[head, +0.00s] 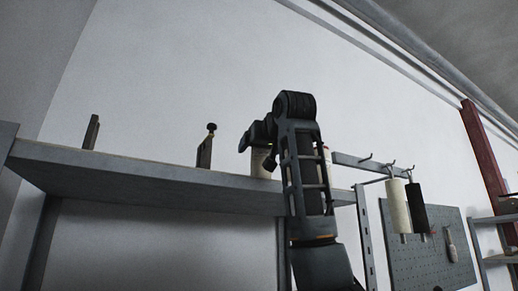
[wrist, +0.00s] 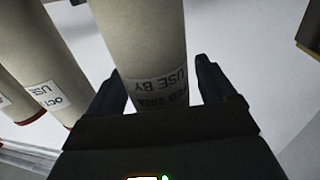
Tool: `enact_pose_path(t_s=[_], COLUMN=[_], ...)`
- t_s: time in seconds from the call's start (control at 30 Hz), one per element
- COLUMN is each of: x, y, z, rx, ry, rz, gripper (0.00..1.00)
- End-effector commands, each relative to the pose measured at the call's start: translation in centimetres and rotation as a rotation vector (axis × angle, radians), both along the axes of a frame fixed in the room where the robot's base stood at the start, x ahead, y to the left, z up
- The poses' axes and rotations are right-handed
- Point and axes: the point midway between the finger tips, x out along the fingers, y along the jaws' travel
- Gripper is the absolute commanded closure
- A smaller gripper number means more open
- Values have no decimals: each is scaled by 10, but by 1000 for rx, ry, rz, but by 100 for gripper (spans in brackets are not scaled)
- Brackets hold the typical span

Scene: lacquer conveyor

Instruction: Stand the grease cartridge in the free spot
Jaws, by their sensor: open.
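A pale beige grease cartridge (wrist: 140,35) with a white "USE BY" label stands between the fingers of my gripper (wrist: 160,72) in the wrist view. The fingers are open, one on each side of it; contact is not clear. Other similar cartridges (wrist: 35,50) with labels and red ends stand to the left in that view. In the head view my gripper is largely hidden behind my arm at the shelf (head: 150,180), and a pale cartridge (head: 258,161) shows beside the arm on the shelf. The free spot cannot be made out.
A dark upright plate (head: 91,132) and a knobbed upright piece (head: 206,148) stand on the shelf to the left, with bare room between them. A pale roller (head: 398,205) and a black roller (head: 416,207) hang from hooks at right, near a pegboard (head: 405,262).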

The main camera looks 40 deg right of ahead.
Motion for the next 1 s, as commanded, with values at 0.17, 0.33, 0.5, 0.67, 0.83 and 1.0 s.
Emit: enact_pose_path(t_s=[0.17, 0.33, 0.5, 0.67, 0.83, 1.0], x=[-13, -44, -75, -96, -107, -109], y=[7, 21, 36, 46, 51, 52], z=[1, -1, 0, 1, 2, 2], rx=[-2, -3, -3, -1, 0, 0], ry=[-4, -5, -5, -3, -1, -1], rz=[0, 1, 2, 1, 0, 0], gripper=[16, 16, 16, 16, 16, 16])
